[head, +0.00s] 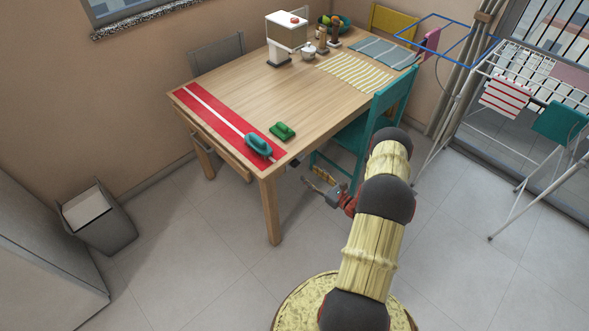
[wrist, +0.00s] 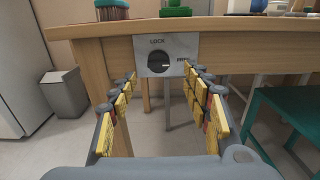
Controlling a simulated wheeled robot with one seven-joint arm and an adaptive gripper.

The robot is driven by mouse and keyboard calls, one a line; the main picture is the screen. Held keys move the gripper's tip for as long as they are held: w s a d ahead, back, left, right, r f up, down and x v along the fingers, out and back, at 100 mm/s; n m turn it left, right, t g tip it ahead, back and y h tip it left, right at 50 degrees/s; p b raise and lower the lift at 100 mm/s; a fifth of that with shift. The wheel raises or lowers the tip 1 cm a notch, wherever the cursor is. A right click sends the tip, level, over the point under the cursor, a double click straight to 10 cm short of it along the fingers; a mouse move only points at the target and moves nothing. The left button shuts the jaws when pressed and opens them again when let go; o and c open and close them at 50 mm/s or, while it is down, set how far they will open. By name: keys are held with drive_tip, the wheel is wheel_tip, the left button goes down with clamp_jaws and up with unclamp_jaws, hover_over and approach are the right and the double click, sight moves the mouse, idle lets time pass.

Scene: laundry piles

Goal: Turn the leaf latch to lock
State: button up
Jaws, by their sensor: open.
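The latch is a round dark knob (wrist: 158,63) on a grey metal plate (wrist: 143,44) fixed to the table's wooden edge in the wrist view. The word LOCK stands above the knob. A second label at its right is partly hidden by my right finger. A light mark on the knob points right, toward that label. My gripper (wrist: 162,82) is open and empty, its fingers to either side of and short of the knob, apart from it. In the head view my gripper (head: 318,186) is low beside the table's near corner; the latch cannot be made out there.
A teal chair (head: 359,135) stands right of my gripper. A grey bin (head: 104,222) stands far left. Floor in front of the table is clear.

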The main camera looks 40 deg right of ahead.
sight(298, 165)
drive_tip(key=w, duration=0.2)
drive_tip(key=w+b, duration=0.1)
drive_tip(key=w, duration=0.4)
drive_tip(key=shift+w+a+r, duration=0.1)
drive_tip(key=shift+w+a, duration=0.25)
drive_tip(key=c, duration=0.4)
drive_tip(key=c, duration=0.7)
drive_tip(key=shift+c, duration=0.3)
